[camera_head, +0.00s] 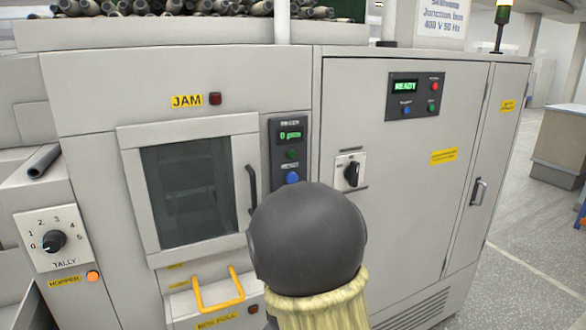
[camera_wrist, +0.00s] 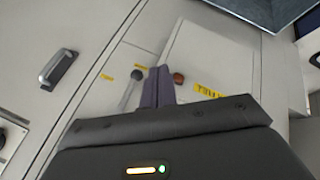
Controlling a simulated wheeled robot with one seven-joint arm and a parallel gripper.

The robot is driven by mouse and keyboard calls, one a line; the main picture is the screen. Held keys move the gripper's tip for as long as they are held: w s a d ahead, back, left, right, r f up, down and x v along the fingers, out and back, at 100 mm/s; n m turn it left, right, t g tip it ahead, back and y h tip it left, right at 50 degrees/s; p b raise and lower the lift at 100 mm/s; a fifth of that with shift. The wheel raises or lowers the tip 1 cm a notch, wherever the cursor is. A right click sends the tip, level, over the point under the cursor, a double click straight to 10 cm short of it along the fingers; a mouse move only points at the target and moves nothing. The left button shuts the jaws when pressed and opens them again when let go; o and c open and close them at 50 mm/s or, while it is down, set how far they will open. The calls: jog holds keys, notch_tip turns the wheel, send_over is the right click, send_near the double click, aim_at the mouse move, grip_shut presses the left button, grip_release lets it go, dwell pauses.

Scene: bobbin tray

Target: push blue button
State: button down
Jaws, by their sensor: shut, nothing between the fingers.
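A blue button (camera_head: 292,177) sits at the bottom of a narrow dark panel (camera_head: 290,150), below a green display and a green button. A second, smaller blue button (camera_head: 407,110) is on the panel with the READY display. My dark, rounded arm part is just below the first blue button in the head view and hides what is behind it. My gripper (camera_wrist: 157,88) shows in the wrist view, with its two fingers together and nothing between them. The fingers point at a pale machine face. I cannot make out either blue button for certain in the wrist view.
A windowed door (camera_head: 190,190) with a dark handle (camera_head: 251,190) is left of the narrow panel. A black rotary switch (camera_head: 351,173) is to its right. A yellow handle (camera_head: 219,290) sticks out below the door. A brown-red lamp (camera_wrist: 178,78) is close to the fingers.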

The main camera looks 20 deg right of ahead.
aim_at(292, 178)
jog(key=w+d+r+n+t+h+p, duration=0.1)
jog(key=w+d+r+n+h+p, duration=0.1)
jog(key=r+p, duration=0.3)
jog(key=w+d+r+n+t+h+p, duration=0.2)
jog(key=w+d+r+n+h+p, duration=0.1)
jog(key=r, duration=0.9)
jog(key=w+d+r+n+t+h+p, duration=0.1)
jog(key=w+d+r+n+h+p, duration=0.2)
jog(key=r+p, duration=0.6)
jog(key=d+n, duration=0.2)
jog(key=shift+w+d+t, duration=0.3)
jog(key=shift+w+t, duration=0.05)
jog(key=shift+t, duration=0.05)
jog(key=shift+w, duration=0.1)
jog(key=w+p, duration=0.1)
jog(key=w, duration=0.7)
jog(key=shift+w+a, duration=0.15)
jog(key=shift+w, duration=0.2)
